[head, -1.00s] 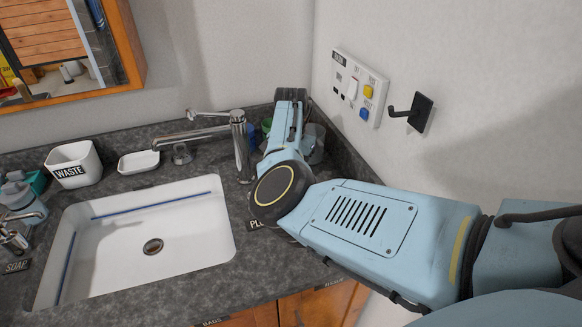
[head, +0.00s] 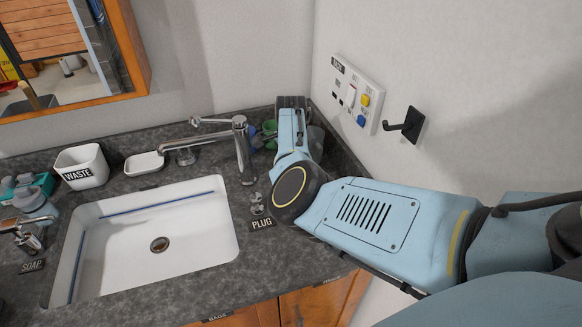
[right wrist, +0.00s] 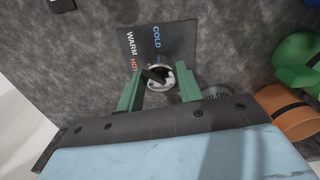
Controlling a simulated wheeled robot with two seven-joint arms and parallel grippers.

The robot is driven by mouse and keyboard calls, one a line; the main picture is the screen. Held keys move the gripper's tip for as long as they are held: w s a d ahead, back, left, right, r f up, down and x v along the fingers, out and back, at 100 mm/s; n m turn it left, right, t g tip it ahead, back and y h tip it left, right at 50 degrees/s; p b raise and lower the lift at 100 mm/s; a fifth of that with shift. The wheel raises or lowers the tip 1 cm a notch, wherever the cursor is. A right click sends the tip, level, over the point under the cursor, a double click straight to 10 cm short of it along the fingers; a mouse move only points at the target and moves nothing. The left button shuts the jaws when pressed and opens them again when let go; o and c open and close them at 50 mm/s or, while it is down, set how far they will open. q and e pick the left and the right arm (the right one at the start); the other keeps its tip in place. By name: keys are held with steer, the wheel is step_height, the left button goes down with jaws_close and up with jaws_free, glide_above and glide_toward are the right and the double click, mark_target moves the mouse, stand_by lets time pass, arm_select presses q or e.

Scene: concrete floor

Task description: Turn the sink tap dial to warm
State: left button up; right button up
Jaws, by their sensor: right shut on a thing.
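The tap dial (right wrist: 159,76) is a round metal knob with a dark bar across it. It sits at the edge of a dark plate (right wrist: 172,42) lettered COLD, WARM and HOT. The bar's outer end lies toward the HOT side; its exact setting I cannot tell. My right gripper (right wrist: 160,84) has its green fingers on either side of the dial, shut on it. In the head view my right arm hides the dial. The chrome tap (head: 240,145) stands left of my right wrist, its spout reaching left over the back of the sink. My left gripper is not in view.
The white sink (head: 150,275) is set in a dark stone counter. A WASTE bin (head: 82,165) and a white dish (head: 145,163) stand behind it. A PLUG label (head: 262,224) lies right of it. A switch panel (head: 357,93) and a black hook (head: 405,125) are on the right wall.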

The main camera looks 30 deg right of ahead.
steer(key=shift+d+m, duration=0.1)
steer(key=shift+m, duration=0.6)
steer(key=o, duration=1)
steer(key=shift+r, duration=0.1)
step_height(320, 180, up, 13)
steer(key=shift+p, duration=0.35)
